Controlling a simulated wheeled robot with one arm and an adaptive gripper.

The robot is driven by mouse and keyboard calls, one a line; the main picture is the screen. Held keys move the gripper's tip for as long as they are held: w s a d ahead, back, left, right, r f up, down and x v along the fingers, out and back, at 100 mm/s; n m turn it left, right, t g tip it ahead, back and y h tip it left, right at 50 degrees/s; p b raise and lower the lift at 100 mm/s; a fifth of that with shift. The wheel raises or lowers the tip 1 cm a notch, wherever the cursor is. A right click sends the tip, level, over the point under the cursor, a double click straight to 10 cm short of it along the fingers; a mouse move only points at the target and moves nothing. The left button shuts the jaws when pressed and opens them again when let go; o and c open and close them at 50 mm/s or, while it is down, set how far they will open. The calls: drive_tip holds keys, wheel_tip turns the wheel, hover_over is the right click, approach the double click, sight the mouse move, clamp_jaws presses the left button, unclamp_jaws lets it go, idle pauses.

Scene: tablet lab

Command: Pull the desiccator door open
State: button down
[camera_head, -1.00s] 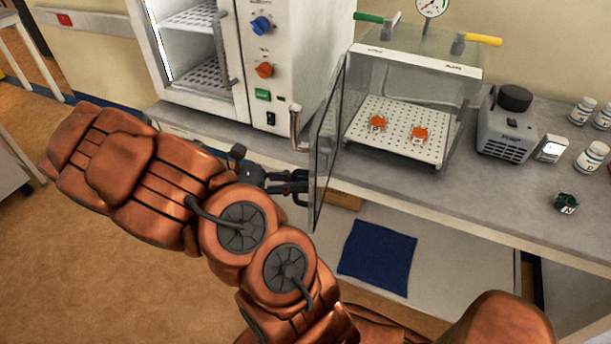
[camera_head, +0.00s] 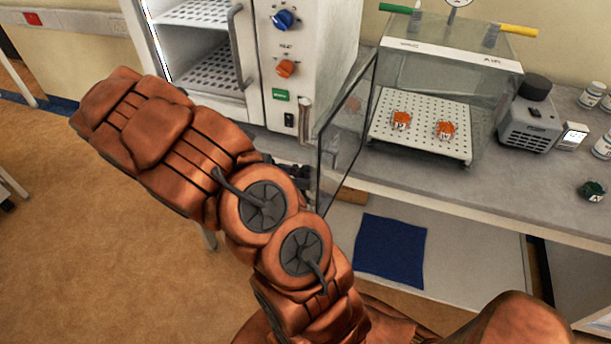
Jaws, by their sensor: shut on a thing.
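The desiccator (camera_head: 440,75) is a clear box with a white top strip, standing on the bench. Its clear, dark-edged door (camera_head: 345,140) stands open, swung out to the left from the box's front left edge. A metal bar handle (camera_head: 305,116) is on the door's outer face. My gripper (camera_head: 297,176) is shut on the door handle, at its lower part. The grip is mostly hidden behind my orange arm. Inside the box, two orange-topped items (camera_head: 401,121) sit on a white perforated shelf (camera_head: 425,143).
A white oven (camera_head: 262,75) with knobs and its own door stands close on the left. A grey pump (camera_head: 530,120) and several white bottles (camera_head: 592,95) stand on the right. Below are a lower shelf with a blue cloth (camera_head: 391,250). Open floor lies at left.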

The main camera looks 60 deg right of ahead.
sight(300, 142)
drive_tip(key=shift+a, duration=0.1)
drive_tip(key=c, duration=1.2)
unclamp_jaws()
drive_tip(key=shift+r, duration=5)
